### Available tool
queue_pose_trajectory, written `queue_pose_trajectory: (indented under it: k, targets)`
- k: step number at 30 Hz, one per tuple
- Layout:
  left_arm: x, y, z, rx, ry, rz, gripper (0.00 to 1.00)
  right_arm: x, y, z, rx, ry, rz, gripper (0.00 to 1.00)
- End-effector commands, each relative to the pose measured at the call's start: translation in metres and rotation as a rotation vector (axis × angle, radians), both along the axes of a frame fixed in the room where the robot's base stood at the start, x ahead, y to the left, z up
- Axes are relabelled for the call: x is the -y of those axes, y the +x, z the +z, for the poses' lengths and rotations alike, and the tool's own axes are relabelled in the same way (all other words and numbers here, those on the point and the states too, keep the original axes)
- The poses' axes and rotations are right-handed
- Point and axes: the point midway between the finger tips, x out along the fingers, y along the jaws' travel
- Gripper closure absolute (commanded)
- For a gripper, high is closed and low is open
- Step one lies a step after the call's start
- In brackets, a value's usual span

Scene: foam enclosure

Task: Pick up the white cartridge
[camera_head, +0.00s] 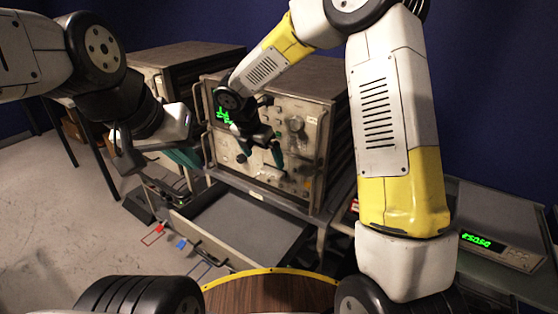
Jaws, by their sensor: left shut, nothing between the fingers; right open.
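I cannot make out a white cartridge in the head view. My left gripper (185,157) is shut and empty, with teal fingertips, in front of the left rack cabinet and left of the instrument panel. My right gripper (261,150) is open, its two green-tipped fingers pointing down in front of the instrument panel. Its wrist and fingers hide part of the panel. Nothing shows between its fingers.
The beige instrument (311,150) has knobs and a green display. Below it, a grey drawer (235,228) stands open and looks empty. Small red (152,236) and blue (181,244) pieces show by the drawer's front. A metered box (497,225) stands at right.

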Motion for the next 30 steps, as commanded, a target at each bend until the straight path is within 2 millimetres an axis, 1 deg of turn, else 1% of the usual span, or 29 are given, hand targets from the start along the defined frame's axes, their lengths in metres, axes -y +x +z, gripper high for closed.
queue_pose_trajectory:
  k: [12, 15, 22, 26, 27, 29, 30]
  targets:
    - [0.000, 0.000, 0.000, 0.000, 0.000, 0.000, 1.00, 0.017, 0.012, -0.052, -0.002, 0.002, -0.005, 0.02]
    - [0.000, 0.000, 0.000, 0.000, 0.000, 0.000, 1.00, 0.018, 0.014, -0.058, -0.001, 0.002, -0.005, 0.02]
    - [0.000, 0.000, 0.000, 0.000, 0.000, 0.000, 1.00, 0.019, 0.015, -0.058, 0.000, 0.002, -0.006, 0.02]
    - [0.000, 0.000, 0.000, 0.000, 0.000, 0.000, 1.00, 0.019, 0.014, -0.058, 0.000, 0.002, -0.006, 0.27]
    - [0.000, 0.000, 0.000, 0.000, 0.000, 0.000, 1.00, 0.019, 0.014, -0.058, 0.000, 0.002, -0.006, 0.35]
    - [0.000, 0.000, 0.000, 0.000, 0.000, 0.000, 1.00, 0.019, 0.014, -0.058, 0.000, 0.002, -0.006, 0.47]
    - [0.000, 0.000, 0.000, 0.000, 0.000, 0.000, 1.00, 0.019, 0.014, -0.058, 0.000, 0.002, -0.006, 0.55]
